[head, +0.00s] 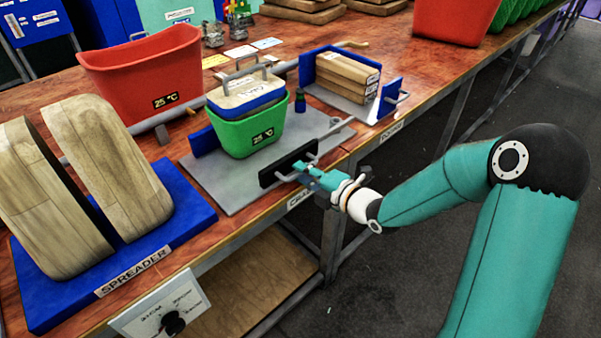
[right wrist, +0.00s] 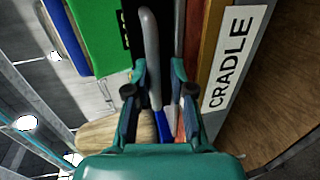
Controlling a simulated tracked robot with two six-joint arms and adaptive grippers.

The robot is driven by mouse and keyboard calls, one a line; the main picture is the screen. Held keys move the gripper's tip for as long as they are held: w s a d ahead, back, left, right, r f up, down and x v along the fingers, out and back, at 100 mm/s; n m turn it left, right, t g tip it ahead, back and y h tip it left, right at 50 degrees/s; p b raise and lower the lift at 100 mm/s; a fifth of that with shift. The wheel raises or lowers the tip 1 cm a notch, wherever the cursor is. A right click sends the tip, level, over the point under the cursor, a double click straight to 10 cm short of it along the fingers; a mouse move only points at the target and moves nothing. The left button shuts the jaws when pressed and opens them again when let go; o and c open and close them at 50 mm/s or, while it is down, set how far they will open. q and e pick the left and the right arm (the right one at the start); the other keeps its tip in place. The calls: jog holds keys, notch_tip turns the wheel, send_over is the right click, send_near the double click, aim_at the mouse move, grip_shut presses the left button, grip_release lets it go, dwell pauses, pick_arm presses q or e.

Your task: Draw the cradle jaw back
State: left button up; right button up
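The cradle is a grey plate (head: 222,197) with a fixed blue jaw (head: 203,141) at its left and a black jaw (head: 270,177) at its near right edge. A green tub (head: 243,138) with a wood-and-blue lid and handle stands between the jaws, with a gap before the black one. The black jaw carries a grey bar handle (right wrist: 152,60). My right gripper (right wrist: 158,75) has its fingers apart, on either side of this bar, with a gap on the right-finger side. In the head view its tip (head: 303,170) is at the handle. My left gripper is out of view.
A spreader with two wooden arcs (head: 110,165) stands at the left on a blue base. A red tub (head: 143,75) is behind. Another press holding wooden boards (head: 340,75) is at the back right. Open floor (head: 420,250) lies before the table edge.

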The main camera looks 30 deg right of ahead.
jog(key=shift+w, duration=0.1)
jog(key=v, duration=0.7)
jog(key=shift+s, duration=0.25)
dwell(0.4)
jog(key=s+a+f+m+g+p, duration=0.2)
jog(key=a+f+m+g+p, duration=0.6)
jog(key=f+m, duration=0.4)
jog(key=s+a+f+m+g+p, duration=0.2)
jog(key=s+a+f+m+g, duration=0.1)
jog(key=s, duration=0.4)
jog(key=s+a+f+m+g+p, duration=0.2)
jog(key=s+a+f+m+g, duration=0.1)
jog(key=s+a+f+m, duration=0.2)
jog(key=s+a+m, duration=0.2)
jog(key=s, duration=0.1)
jog(key=shift+s+a+f+m+g, duration=0.15)
jog(key=shift+a+f+m+g, duration=0.15)
jog(key=shift+m, duration=0.1)
